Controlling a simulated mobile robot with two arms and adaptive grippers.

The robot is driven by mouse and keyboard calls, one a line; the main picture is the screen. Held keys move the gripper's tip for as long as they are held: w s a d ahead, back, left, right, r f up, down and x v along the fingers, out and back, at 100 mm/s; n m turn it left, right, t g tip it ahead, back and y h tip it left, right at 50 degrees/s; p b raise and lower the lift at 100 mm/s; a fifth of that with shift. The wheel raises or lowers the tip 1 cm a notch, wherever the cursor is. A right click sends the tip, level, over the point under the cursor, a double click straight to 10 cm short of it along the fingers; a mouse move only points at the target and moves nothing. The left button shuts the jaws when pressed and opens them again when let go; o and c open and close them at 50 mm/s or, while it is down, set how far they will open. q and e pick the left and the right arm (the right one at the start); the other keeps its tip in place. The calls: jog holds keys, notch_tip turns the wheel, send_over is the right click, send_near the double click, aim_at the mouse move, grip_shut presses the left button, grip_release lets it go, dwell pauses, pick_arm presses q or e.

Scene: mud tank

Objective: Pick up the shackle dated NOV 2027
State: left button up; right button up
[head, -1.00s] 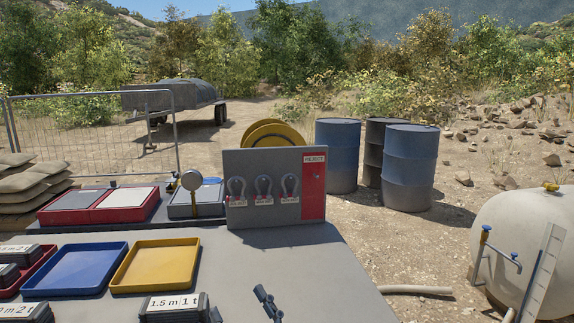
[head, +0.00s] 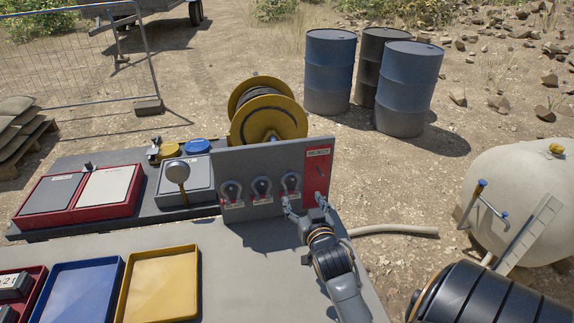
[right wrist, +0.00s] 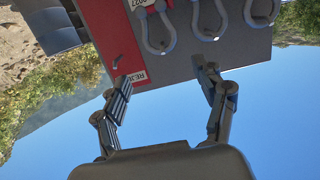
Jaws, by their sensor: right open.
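Three grey shackles hang in a row on an upright grey board (head: 236,163): left (head: 231,190), middle (head: 261,186) and right (head: 291,180). Each has a small pale tag, too small to read in the head view. In the upside-down right wrist view, the shackle nearest the red panel (right wrist: 147,43) has a tag that seems to end in "027"; the other tags are unreadable. My right gripper (head: 304,207) is open and empty before the board's lower right part, just below the right shackle and red panel. My left gripper is not in view.
The red panel (head: 317,170) marked REJECT borders the right shackle. Yellow (head: 160,285) and blue (head: 78,290) trays lie at front left. A round dial on a stand (head: 177,174) is left of the board. A yellow reel (head: 268,115) stands behind it.

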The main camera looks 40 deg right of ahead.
aim_at(291, 177)
jog(key=p+x, duration=0.1)
jog(key=x, duration=0.8)
jog(key=p+x, duration=0.1)
jog(key=x, duration=0.3)
jog(key=shift+w+a+f+p, duration=0.1)
jog(key=shift+w+f+p, duration=0.05)
jog(key=shift+f+p, duration=0.2)
jog(key=shift+c, duration=0.9)
jog(key=c, duration=0.9)
jog(key=shift+r, duration=0.1)
